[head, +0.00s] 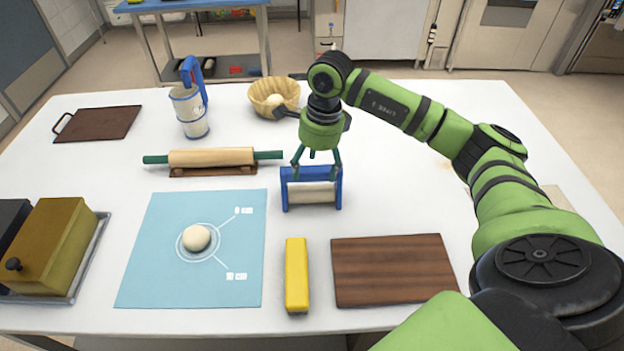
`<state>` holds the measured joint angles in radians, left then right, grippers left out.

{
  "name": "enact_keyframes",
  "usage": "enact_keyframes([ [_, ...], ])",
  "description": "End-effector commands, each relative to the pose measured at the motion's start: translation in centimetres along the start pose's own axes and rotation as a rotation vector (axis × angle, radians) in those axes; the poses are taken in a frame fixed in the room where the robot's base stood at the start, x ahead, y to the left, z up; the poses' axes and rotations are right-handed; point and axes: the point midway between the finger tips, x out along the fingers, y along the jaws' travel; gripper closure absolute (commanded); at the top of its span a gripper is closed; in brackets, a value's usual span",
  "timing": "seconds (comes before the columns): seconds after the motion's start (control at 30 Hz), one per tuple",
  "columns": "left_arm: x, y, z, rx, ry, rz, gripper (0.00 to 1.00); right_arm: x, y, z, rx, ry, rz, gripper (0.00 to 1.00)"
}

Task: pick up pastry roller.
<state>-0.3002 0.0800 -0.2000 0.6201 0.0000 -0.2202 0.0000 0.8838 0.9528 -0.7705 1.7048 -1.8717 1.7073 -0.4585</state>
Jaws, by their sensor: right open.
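The pastry roller (312,193), a cream cylinder in a blue frame with a top bar, stands upright on the white table right of centre. My right gripper (317,168) is open and points down directly over it. Its green fingers are spread at the level of the blue top bar, one towards each end. I cannot tell whether they touch the bar. My left gripper is not in view.
A rolling pin (212,157) with green handles rests on a wooden stand to the left. A wicker basket (283,91) and a blue-handled white cup (191,115) stand behind. A yellow block (297,275), a wooden board (392,270) and a blue mat (150,270) with dough lie in front.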

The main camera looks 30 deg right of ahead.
Motion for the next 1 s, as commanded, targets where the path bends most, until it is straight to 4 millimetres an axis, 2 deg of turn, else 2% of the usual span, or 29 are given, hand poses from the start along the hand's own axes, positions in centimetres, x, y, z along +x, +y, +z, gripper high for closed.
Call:
enact_keyframes([
  [0.03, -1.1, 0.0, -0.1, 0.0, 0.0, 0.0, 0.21, 0.4, 0.1, 0.2, 0.001, 0.003, 0.005, 0.26],
  [0.2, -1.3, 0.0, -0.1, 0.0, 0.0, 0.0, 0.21, 2.4, 0.0, 0.1, 0.0, 0.001, 0.001, 0.26],
  [0.43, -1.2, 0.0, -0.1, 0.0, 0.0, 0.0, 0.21, 2.7, 0.0, 0.1, 0.0, 0.0, 0.0, 0.26],
  [0.47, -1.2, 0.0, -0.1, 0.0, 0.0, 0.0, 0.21, 2.7, 0.0, 0.1, 0.0, 0.0, 0.0, 0.3],
  [0.5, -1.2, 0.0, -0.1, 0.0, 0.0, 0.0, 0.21, 2.7, 0.0, 0.1, 0.0, 0.0, 0.0, 0.46],
  [0.57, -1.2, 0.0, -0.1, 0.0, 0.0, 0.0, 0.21, 2.7, 0.0, 0.1, 0.0, 0.0, 0.0, 0.7],
  [0.6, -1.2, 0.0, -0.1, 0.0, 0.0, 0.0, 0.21, 2.7, 0.0, 0.1, 0.0, 0.0, 0.0, 0.86],
  [0.63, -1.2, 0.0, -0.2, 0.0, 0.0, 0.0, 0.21, 2.7, 0.0, 0.1, 0.0, 0.0, 0.0, 0.93],
  [1.0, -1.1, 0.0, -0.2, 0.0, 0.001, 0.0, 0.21, 2.5, -0.1, 0.1, 0.0, -0.001, -0.001, 0.94],
])
